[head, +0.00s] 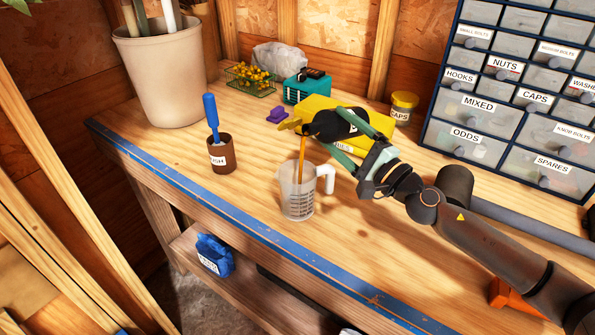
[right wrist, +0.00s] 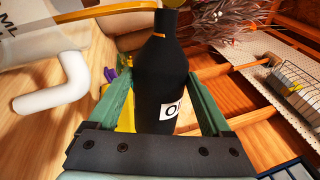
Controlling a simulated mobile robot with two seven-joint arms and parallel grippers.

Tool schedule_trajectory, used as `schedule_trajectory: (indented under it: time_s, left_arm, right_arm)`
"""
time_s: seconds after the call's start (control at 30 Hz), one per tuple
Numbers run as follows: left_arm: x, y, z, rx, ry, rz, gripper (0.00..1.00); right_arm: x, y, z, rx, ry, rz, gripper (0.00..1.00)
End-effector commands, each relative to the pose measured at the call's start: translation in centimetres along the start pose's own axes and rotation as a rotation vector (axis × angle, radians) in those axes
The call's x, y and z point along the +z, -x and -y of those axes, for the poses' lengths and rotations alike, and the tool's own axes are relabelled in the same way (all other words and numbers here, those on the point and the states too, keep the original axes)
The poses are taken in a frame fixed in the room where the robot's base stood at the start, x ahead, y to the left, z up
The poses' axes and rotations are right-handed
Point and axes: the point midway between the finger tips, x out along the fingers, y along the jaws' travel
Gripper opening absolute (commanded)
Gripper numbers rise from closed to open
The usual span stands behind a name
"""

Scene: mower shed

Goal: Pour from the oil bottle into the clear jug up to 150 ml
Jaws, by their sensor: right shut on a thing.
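The black oil bottle (head: 336,124) is tilted nearly on its side, its mouth to the left above the clear jug (head: 298,204). An orange-brown stream of oil (head: 302,158) falls from it into the jug. The jug stands upright on the bench with its white handle to the right; its dark scale shows, but I cannot read the level. My right gripper (head: 343,131) is shut around the bottle's body. In the right wrist view the bottle (right wrist: 160,68) sits between the green fingers, and the jug's handle (right wrist: 58,88) is at left. My left gripper is out of view.
A brown pot (head: 221,157) with a blue-handled brush stands left of the jug. Behind are a yellow box (head: 310,108), a yellow caps tub (head: 403,105), a teal box (head: 306,88) and a drawer cabinet (head: 520,90). The blue-edged bench front (head: 250,226) is clear.

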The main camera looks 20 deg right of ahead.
Motion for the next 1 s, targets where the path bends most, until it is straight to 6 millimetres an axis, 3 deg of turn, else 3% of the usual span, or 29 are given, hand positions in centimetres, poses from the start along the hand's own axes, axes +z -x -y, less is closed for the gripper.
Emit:
schedule_trajectory:
  time_s: [1.0]
  left_arm:
    - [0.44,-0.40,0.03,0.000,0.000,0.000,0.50]
  right_arm:
    - [0.41,0.06,-0.12,-0.004,0.086,0.017,0.00]
